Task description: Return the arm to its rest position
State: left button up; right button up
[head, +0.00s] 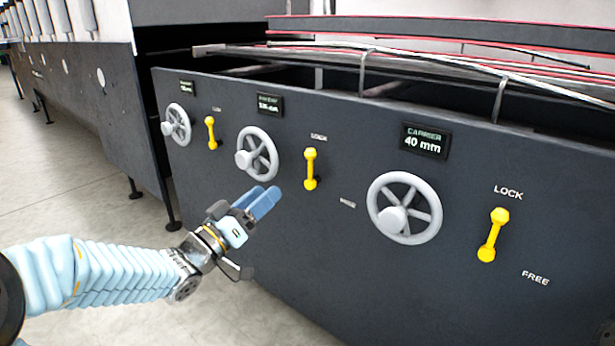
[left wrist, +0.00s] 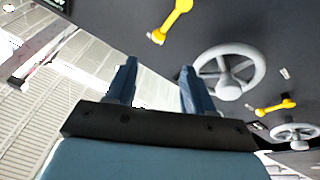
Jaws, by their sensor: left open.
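My left arm comes in from the left in the head view. Its left gripper (head: 262,202) is in front of the dark machine panel (head: 300,235), below the middle handwheel (head: 258,154) and a yellow lever (head: 311,169). The gripper is open and empty. In the left wrist view its two blue fingers (left wrist: 158,85) stand apart with nothing between them. A grey handwheel (left wrist: 230,70) shows just beyond the right finger, apparently not gripped. My right gripper is in neither view.
The panel also carries a right handwheel (head: 405,208), a left handwheel (head: 176,125) and yellow levers (head: 493,235) (head: 211,132). A display (head: 424,141) reads "CARRIER 40 mm". Rails (head: 420,62) run along the machine top. Open floor (head: 90,200) lies to the left.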

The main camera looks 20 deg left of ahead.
pick_arm(q)
jog(key=w+d+f+n+g+y+p, duration=0.1)
jog(key=d+f+n+g+y+p, duration=0.2)
jog(key=f, duration=0.8)
jog(key=w+d+f+g+y+p, duration=0.1)
jog(key=w+d+f+g+p, duration=0.25)
jog(key=f, duration=0.85)
jog(key=s+d+f+g+p, duration=0.1)
jog(key=s+d+f+g, duration=0.2)
jog(key=s, duration=0.4)
jog(key=s+d+f+m+g+p, duration=0.1)
jog(key=s+d+f+g+p, duration=0.1)
jog(key=s+f+g, duration=0.3)
jog(key=s+d+f+g+p, duration=0.2)
jog(key=s+d+f+g, duration=0.2)
jog(key=s+f, duration=0.5)
jog(key=shift+s+d+m, duration=0.3)
jog(key=shift+s+d, duration=0.25)
jog(key=shift+s, duration=0.4)
jog(key=shift+f+g, duration=0.1)
jog(key=shift+g, duration=0.15)
